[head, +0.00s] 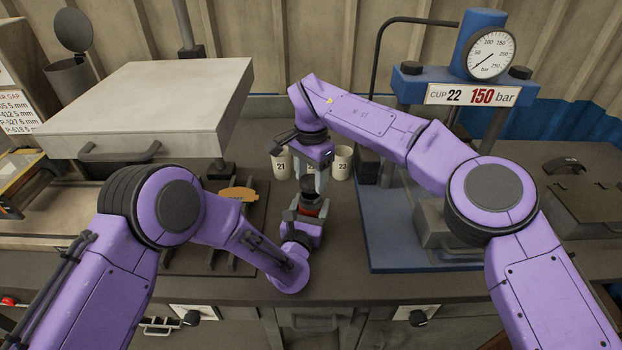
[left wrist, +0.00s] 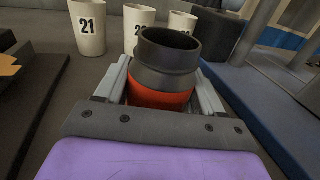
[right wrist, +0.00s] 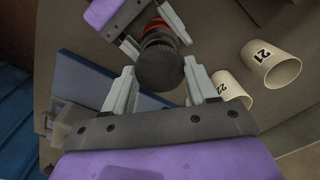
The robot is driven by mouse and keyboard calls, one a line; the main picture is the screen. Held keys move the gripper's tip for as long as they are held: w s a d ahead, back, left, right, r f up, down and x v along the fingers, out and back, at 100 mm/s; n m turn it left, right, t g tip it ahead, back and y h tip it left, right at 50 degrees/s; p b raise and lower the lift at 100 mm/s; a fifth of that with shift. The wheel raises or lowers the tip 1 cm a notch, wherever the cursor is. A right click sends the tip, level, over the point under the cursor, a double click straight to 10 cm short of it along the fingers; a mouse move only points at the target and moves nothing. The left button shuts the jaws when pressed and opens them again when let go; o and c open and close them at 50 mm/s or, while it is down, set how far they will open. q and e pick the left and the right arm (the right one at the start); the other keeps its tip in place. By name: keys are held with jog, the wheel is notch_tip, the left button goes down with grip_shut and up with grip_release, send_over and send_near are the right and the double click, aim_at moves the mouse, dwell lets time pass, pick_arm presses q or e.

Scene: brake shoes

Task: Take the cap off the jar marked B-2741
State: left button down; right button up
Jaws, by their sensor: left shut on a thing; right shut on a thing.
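The jar (left wrist: 160,97) is a dark container with an orange-red band and a dark neck. In the left wrist view its round mouth looks open, with nothing resting on it. My left gripper (left wrist: 165,85) is shut around its body and holds it upright. My right gripper (right wrist: 158,75) is shut on a dark round cap (right wrist: 160,68), seen from above in the right wrist view with the red-banded jar beyond it. In the head view the right gripper (head: 312,182) is directly above the jar (head: 309,207). The B-2741 marking is not readable in any view.
Numbered white cups stand behind the jar, including cup 21 (head: 281,164) and cup 23 (head: 342,163). A blue press (head: 408,85) with a gauge and a "CUP 22 150 bar" sign stands right. A large pale-lidded machine (head: 150,105) stands left.

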notch_tip(320, 180, up, 3)
jog(key=shift+f, duration=0.1)
pick_arm(q)
jog(key=shift+c, duration=0.2)
grip_release()
